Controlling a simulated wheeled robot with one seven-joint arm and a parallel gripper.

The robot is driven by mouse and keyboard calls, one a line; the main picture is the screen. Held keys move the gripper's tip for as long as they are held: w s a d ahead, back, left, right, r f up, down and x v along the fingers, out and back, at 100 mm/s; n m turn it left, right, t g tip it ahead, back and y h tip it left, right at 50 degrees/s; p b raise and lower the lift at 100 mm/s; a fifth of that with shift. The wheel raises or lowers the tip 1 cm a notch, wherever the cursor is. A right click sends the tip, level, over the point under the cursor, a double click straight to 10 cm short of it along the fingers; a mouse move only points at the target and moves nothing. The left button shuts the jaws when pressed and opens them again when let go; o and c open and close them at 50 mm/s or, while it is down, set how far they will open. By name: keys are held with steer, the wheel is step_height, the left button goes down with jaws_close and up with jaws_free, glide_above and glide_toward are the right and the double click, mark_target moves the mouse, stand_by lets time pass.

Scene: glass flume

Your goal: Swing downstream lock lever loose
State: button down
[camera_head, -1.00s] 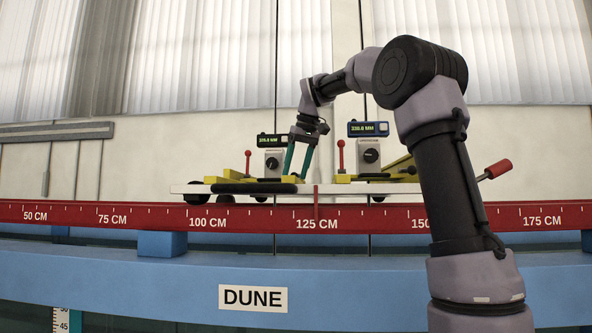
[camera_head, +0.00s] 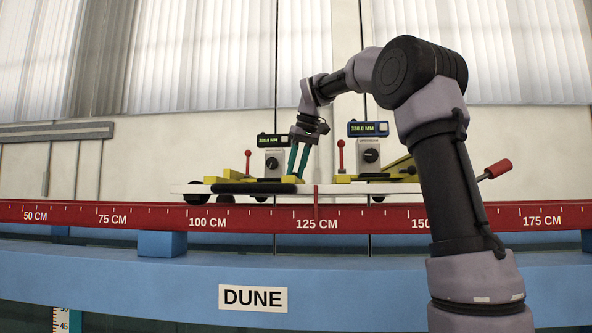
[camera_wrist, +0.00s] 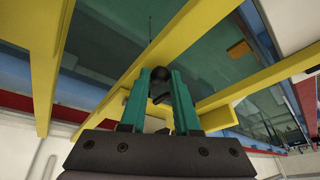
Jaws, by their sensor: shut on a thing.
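My gripper (camera_head: 296,176) reaches down among the yellow parts on the white carriage (camera_head: 180,189). In the wrist view its teal fingers (camera_wrist: 159,85) are closed on a dark round knob (camera_wrist: 160,74) between the tips. I cannot tell which lever this knob belongs to. One upright lever with a red grip (camera_head: 248,160) stands left of my gripper, and another red lever (camera_head: 341,152) stands to its right. A red-handled lever (camera_head: 497,169) slants up at the carriage's right end. My gripper touches none of these three red ones.
Two grey boxes with dark dials and displays (camera_head: 272,140) (camera_head: 369,130) stand on the carriage. A red rail with a centimetre scale (camera_head: 250,217) runs in front, above a blue beam (camera_head: 360,275). Yellow bars (camera_wrist: 250,88) cross close around the fingers in the wrist view.

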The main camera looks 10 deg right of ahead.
steer(key=shift+w+r, duration=0.1)
stand_by(0.7)
steer(key=shift+w+d+r+m+g+y, duration=0.1)
steer(key=shift+w+r+g+y, duration=0.1)
steer(key=shift+r+g, duration=0.4)
steer(key=shift+w+d+r+m+g+y, duration=0.1)
steer(key=shift+w+r+g+y, duration=0.2)
steer(key=shift+g, duration=0.5)
steer(key=shift+d+r+m+g+y, duration=0.1)
steer(key=shift+r+g, duration=0.45)
steer(key=shift+g, duration=0.15)
steer(key=shift+a, duration=0.1)
steer(key=c, duration=0.6)
jaws_free()
steer(key=shift+c, duration=0.2)
steer(key=shift+s+f, duration=0.1)
